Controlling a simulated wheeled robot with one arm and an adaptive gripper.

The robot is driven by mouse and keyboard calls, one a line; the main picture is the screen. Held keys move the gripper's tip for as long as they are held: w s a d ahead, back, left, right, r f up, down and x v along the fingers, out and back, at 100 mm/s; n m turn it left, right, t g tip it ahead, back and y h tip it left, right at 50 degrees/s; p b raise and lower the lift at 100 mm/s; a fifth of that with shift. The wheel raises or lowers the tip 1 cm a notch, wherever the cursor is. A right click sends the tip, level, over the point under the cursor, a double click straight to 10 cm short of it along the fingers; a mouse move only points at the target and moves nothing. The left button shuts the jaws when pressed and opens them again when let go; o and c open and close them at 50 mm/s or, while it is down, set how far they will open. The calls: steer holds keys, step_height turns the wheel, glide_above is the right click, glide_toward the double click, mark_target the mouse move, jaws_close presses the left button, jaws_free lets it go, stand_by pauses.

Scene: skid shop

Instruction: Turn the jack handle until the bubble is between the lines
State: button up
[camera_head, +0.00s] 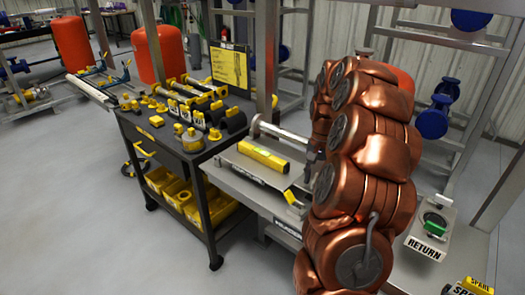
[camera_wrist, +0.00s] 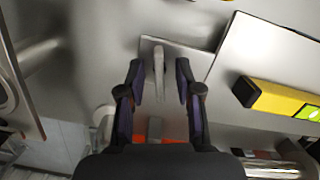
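A grey lever, which looks like the jack handle (camera_wrist: 159,72), stands over a metal plate (camera_wrist: 190,57) in the wrist view. My gripper (camera_wrist: 160,82) is open, with one finger on each side of the lever; I cannot tell whether either touches it. A yellow spirit level (camera_wrist: 275,96) lies on the bench to the right, with a bright green vial (camera_wrist: 308,112) at the picture's edge. The bubble and lines are too small to read. The level also shows in the head view (camera_head: 263,156), where my copper-coloured arm hides the handle and my gripper.
A black cart (camera_head: 165,135) with yellow tools stands left of the steel bench (camera_head: 245,186). A RETURN tray (camera_head: 428,246) with a green item is at the right. Frame posts rise behind the bench. Open floor lies at the left.

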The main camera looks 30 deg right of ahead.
steer(key=shift+r+p, duration=0.7)
steer(key=shift+r, duration=2.7)
steer(key=shift+f, duration=0.1)
steer(key=shift+m+b, duration=0.55)
steer(key=shift+m, duration=0.05)
steer(key=m, duration=0.1)
steer(key=m+b, duration=0.2)
steer(key=m, duration=0.1)
steer(key=shift+r+t, duration=0.25)
steer(key=shift+t, duration=0.15)
steer(key=shift+r+m, duration=0.2)
steer(key=shift+m, duration=0.6)
steer(key=m, duration=0.2)
steer(key=m+t+b, duration=0.1)
steer(key=m, duration=0.1)
steer(key=shift+r+m, duration=0.3)
steer(key=shift+r, duration=0.1)
